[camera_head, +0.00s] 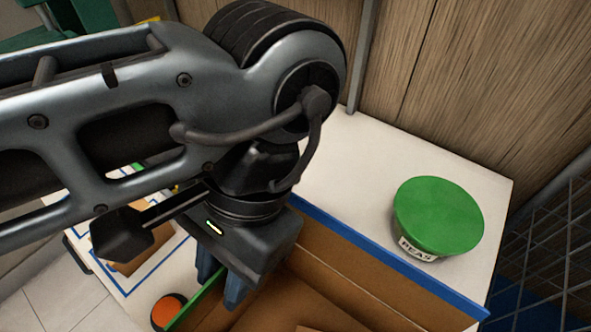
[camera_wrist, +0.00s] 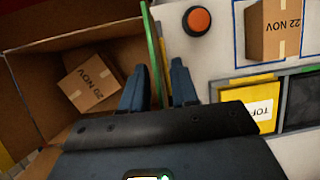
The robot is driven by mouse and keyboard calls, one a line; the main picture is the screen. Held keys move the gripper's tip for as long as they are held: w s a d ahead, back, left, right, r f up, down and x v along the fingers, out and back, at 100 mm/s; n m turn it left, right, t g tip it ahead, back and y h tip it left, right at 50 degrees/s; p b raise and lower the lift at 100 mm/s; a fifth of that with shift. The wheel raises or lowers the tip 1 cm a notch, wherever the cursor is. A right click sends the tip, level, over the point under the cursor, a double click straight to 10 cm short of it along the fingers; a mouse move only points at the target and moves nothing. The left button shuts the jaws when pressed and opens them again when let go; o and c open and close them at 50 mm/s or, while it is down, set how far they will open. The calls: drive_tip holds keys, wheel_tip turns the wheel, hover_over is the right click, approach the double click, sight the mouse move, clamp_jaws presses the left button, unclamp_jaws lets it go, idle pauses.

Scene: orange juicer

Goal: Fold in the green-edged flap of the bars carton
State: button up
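The bars carton (camera_head: 375,285) is open, with brown walls; in the wrist view its inside (camera_wrist: 40,65) shows at the left. The green-edged flap (camera_head: 196,304) is seen nearly edge-on as a green strip (camera_wrist: 153,50) along the carton's side, apparently upright. My gripper (camera_head: 221,288) points down at this edge. In the wrist view its two blue fingers (camera_wrist: 158,72) are spread apart, one on each side of the green strip. I cannot tell whether either finger touches it. In the head view my arm hides part of the carton and flap.
A blue edge (camera_head: 390,255) runs along the carton's back. A small box (camera_wrist: 92,82) marked 20 NOV lies inside. Beside the flap are an orange button (camera_wrist: 197,20) and another box (camera_wrist: 272,30). A green-lidded PEAS tub (camera_head: 438,215) stands on the white top.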

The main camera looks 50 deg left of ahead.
drive_tip(key=shift+c, duration=0.3)
clamp_jaws()
drive_tip(key=shift+d, duration=0.1)
drive_tip(key=shift+w+d+g+y+p, duration=0.15)
drive_tip(key=shift+d+g+y+p, duration=0.25)
drive_tip(key=shift+y, duration=0.7)
drive_tip(key=shift+w+d+n+g+y+p, duration=0.1)
drive_tip(key=shift+d+n+g+y+p, duration=0.25)
drive_tip(key=shift+y+p, duration=0.65)
drive_tip(key=shift+w+d+f+n+g+y+p, duration=0.1)
drive_tip(key=shift+d+f+n+g+y+p, duration=0.15)
drive_tip(key=shift+y, duration=0.45)
drive_tip(key=shift+d+f+n+g+y+p, duration=0.1)
drive_tip(key=shift+f+n+g+y+p, duration=0.15)
drive_tip(key=shift+y, duration=0.45)
